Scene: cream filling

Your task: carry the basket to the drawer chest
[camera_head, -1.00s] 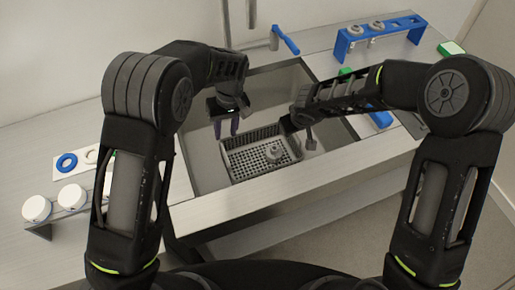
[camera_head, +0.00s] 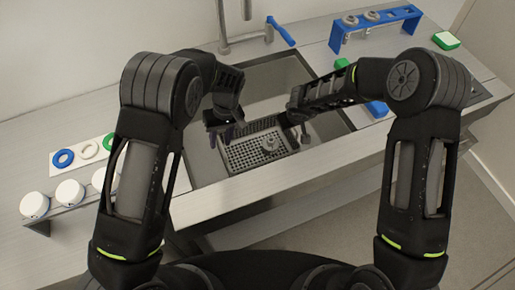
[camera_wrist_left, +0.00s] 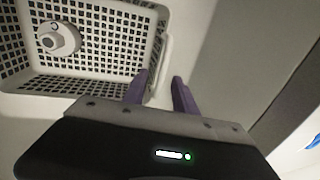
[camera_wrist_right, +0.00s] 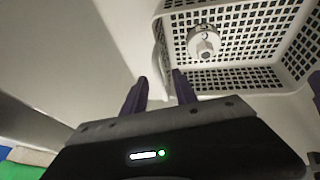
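The grey mesh basket (camera_head: 238,155) sits in the sink with a round metal part (camera_head: 269,143) inside. It also shows in the left wrist view (camera_wrist_left: 100,68) and right wrist view (camera_wrist_right: 240,78). My left gripper (camera_head: 226,136) is at its left end; in the left wrist view its fingers (camera_wrist_left: 160,77) are apart, with the basket's end handle (camera_wrist_left: 160,55) close to or between the tips. My right gripper (camera_head: 304,136) is at the right end; its fingers (camera_wrist_right: 160,76) are apart near the other handle (camera_wrist_right: 159,55). I cannot tell contact. No drawer chest is identifiable.
The sink (camera_head: 205,168) has walls around the basket, and a faucet (camera_head: 224,25) stands behind it. A blue rack (camera_head: 376,25) with metal parts stands at the back right. White cylinders (camera_head: 70,191) and rings (camera_head: 63,158) are on the left counter.

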